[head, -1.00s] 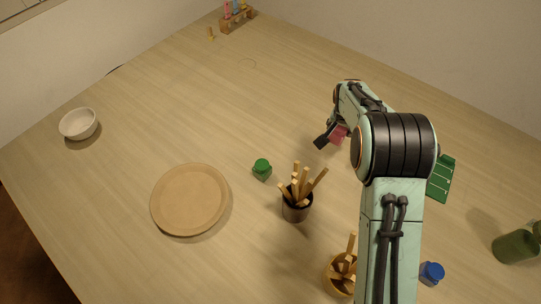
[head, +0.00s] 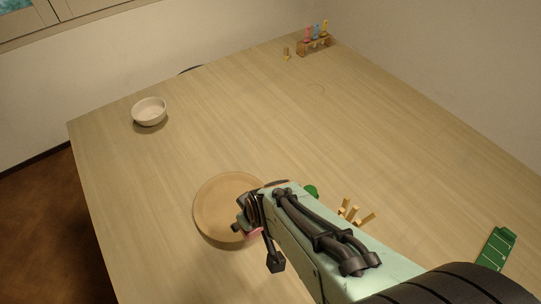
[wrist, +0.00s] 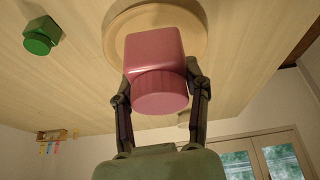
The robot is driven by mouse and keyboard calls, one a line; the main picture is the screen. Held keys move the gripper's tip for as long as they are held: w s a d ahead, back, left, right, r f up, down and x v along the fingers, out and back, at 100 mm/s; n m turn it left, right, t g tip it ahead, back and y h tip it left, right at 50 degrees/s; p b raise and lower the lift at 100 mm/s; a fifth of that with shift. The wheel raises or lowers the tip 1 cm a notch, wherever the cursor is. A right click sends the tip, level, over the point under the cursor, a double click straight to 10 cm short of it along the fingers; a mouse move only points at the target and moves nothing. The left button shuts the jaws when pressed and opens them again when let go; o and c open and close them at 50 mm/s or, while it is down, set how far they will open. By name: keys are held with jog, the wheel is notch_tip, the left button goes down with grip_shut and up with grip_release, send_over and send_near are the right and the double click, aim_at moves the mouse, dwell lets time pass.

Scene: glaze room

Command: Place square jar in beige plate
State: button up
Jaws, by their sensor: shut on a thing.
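A pink square jar (wrist: 155,55) with a round ribbed lid is held between the two fingers of my gripper (wrist: 158,85) in the wrist view. My gripper (head: 257,238) shows in the head view at the right edge of the beige plate (head: 213,212), with only a sliver of the pink jar (head: 254,233) visible. The plate's rim (wrist: 116,25) shows behind the jar in the wrist view. The jar appears apart from the plate, but its exact height above it cannot be told. My arm hides part of the plate's right side.
A small green jar (wrist: 41,35) stands right of the plate, partly hidden by my arm in the head view. A white bowl (head: 149,112) is at the far left. A rack of coloured bottles (head: 315,43) is at the back. The table's middle is clear.

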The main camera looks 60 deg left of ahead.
jog(key=shift+s, duration=0.5)
jog(key=w+a+f, duration=0.2)
jog(key=a+f, duration=0.2)
jog(key=a, duration=0.4)
send_over(228, 200)
jog(key=d, duration=0.1)
jog(key=shift+n, duration=0.3)
jog(key=f, duration=0.5)
jog(key=shift+d+f, duration=0.2)
jog(key=shift+f, duration=0.05)
jog(key=shift+a+f, duration=0.2)
jog(key=shift+f, duration=1.5)
jog(key=o, duration=1.2)
jog(key=shift+f, duration=0.2)
jog(key=shift+r, duration=0.1)
